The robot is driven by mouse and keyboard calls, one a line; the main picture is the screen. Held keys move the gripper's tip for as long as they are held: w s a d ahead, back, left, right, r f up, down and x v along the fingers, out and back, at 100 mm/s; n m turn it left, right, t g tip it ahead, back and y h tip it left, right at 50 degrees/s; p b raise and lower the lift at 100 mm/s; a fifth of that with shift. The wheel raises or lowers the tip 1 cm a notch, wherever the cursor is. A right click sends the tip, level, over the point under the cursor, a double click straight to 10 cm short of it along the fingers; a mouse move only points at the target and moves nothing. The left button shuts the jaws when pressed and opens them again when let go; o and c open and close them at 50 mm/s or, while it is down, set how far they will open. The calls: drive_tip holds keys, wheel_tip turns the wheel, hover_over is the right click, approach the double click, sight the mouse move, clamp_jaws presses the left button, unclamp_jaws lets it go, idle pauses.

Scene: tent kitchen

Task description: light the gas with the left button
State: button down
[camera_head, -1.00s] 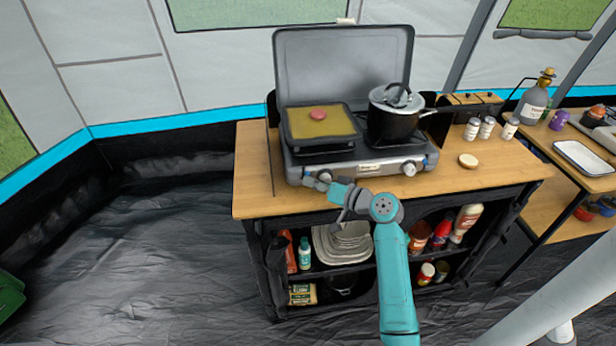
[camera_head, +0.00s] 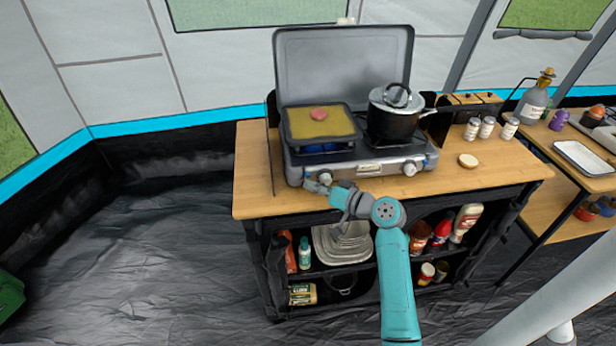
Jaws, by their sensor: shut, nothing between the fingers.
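The gas stove (camera_head: 368,170) stands on the wooden counter with its grey lid (camera_head: 345,65) raised. Its left button (camera_head: 325,176) is on the front panel at the left, and the right button (camera_head: 410,168) is at the right. My gripper (camera_head: 312,186) is shut and empty, just in front of and below the left button; I cannot tell whether it touches it. A blue glow like a flame (camera_head: 322,148) shows under the square pan (camera_head: 318,122) on the left burner. The pan holds yellow contents and a round pink piece.
A lidded pot (camera_head: 394,122) stands on the right burner. Several small jars (camera_head: 487,128) and a round light piece (camera_head: 468,160) are on the counter (camera_head: 490,178) to the right. The counter left of the stove is mostly clear. Shelves below hold dishes and bottles.

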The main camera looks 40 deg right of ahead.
drive_tip(key=shift+s, duration=0.1)
drive_tip(key=s+a, duration=0.1)
drive_tip(key=s, duration=0.1)
drive_tip(key=s+a, duration=0.1)
drive_tip(key=s, duration=0.1)
drive_tip(key=shift+a, duration=0.4)
idle(0.8)
